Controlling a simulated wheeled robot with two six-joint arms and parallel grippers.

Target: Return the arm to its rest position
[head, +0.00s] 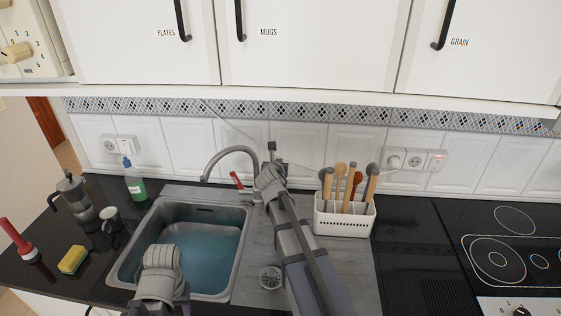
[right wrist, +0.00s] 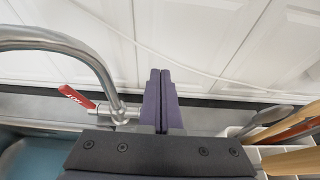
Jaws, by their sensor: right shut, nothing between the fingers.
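My right arm (head: 300,250) reaches forward over the sink's drainboard, and its right gripper (head: 272,150) is near the tiled back wall, just right of the faucet (head: 229,151). In the right wrist view the two dark fingers of the right gripper (right wrist: 160,74) are pressed together with nothing between them. The faucet's red lever (right wrist: 77,97) lies left of the fingers, apart from them. Part of my left arm (head: 160,275) shows at the front of the sink; its gripper does not show.
A white utensil holder (head: 343,220) with several wooden tools stands right of my right arm. The sink (head: 136,240) holds bluish water. A moka pot (head: 75,203), mug (head: 111,218), green bottle (head: 135,183) and yellow sponge (head: 72,260) stand left. Cupboards (head: 320,40) hang above; a stove (head: 512,260) is right.

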